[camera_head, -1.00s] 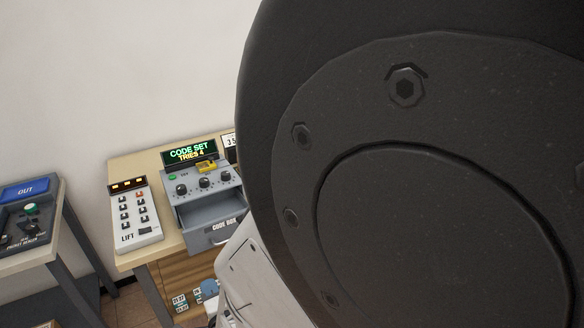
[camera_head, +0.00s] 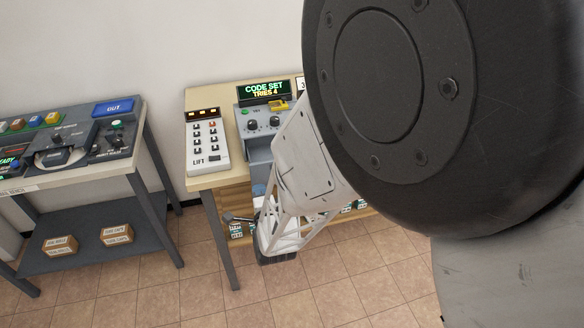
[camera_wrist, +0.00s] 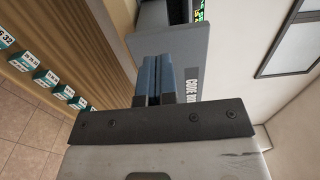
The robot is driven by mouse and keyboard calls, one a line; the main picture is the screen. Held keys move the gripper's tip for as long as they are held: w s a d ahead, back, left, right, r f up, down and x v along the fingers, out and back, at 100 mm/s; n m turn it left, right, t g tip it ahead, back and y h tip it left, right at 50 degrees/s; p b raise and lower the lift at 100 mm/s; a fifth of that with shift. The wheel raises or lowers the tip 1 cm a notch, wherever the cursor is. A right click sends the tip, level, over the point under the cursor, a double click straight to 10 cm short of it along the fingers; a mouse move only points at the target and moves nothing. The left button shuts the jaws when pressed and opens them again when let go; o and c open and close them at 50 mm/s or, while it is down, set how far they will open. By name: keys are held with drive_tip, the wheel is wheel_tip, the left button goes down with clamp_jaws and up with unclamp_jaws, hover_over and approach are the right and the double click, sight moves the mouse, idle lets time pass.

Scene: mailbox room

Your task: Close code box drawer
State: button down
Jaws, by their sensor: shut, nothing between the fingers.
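The grey code box (camera_head: 262,123) stands on the wooden desk, with a lit sign (camera_head: 264,91) reading "CODE SET TRIES 4". Its drawer (camera_head: 258,150) is pulled out below the knobs, and my arm hides its front in the head view. In the wrist view, the grey drawer front (camera_wrist: 196,48) with its "CODE BOX" label fills the upper middle. My gripper (camera_wrist: 160,62) has its blue fingers shut together, empty, and pointing at the drawer front. I cannot tell whether they touch it.
A white lift panel (camera_head: 207,142) stands left of the code box on the desk (camera_head: 217,178). Small tagged mailboxes (camera_wrist: 46,78) line the wood beside my gripper. A separate console table (camera_head: 128,160) stands left, with a floor gap between. My arm blocks the right side.

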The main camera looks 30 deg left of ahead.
drive_tip(key=shift+x, duration=1.5)
drive_tip(key=x, duration=1.2)
drive_tip(key=shift+w+a+r, duration=0.1)
drive_tip(key=shift+w+a, duration=0.2)
drive_tip(key=shift+v, duration=7.3)
